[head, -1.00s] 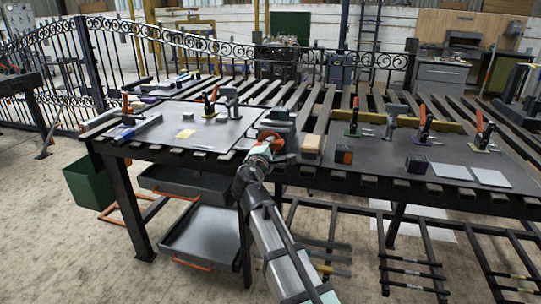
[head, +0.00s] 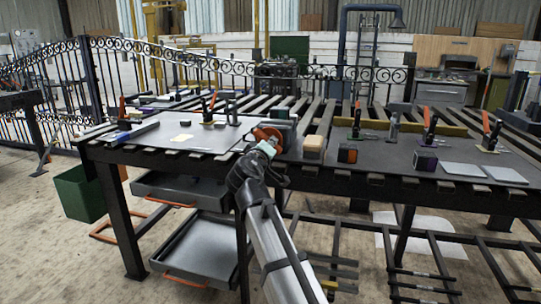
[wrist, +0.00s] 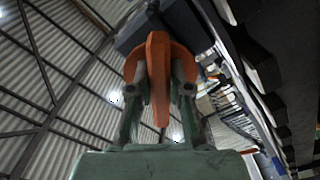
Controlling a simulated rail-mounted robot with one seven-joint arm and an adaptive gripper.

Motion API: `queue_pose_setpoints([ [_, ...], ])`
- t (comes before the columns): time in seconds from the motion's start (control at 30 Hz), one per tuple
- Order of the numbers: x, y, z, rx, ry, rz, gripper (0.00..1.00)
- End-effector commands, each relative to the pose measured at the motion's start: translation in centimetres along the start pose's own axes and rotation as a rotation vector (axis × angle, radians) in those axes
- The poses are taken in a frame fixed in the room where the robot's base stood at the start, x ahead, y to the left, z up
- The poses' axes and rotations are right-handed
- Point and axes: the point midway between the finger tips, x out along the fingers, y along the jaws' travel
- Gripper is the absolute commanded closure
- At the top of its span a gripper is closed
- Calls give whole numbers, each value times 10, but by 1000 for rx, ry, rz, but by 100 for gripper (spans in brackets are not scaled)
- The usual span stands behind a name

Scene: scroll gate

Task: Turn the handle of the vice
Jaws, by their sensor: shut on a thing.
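The vice (head: 283,122) is a dark grey block at the front edge of the workbench, in the middle of the head view. Its orange handle (head: 266,133) faces me. The handle also shows in the wrist view (wrist: 158,48) as a round disc with a bar across its middle. My gripper (head: 266,146) is at the handle. In the wrist view, my gripper (wrist: 159,72) has one finger on each side of the orange bar and is shut on it. The vice body is mostly hidden behind the handle in the wrist view.
The slatted workbench (head: 360,178) stretches to both sides. Clamps with orange handles stand further off. Grey drawers (head: 205,247) hang below left. The floor in front is open.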

Motion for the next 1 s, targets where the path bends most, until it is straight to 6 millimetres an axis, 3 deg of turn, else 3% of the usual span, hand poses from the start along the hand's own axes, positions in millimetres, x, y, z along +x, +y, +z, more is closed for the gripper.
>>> queue_pose_setpoints([
  [0.5,-2,-8,3,429,-3,-2,100],
  [1.0,-2,-7,1,565,-4,-3,100],
])
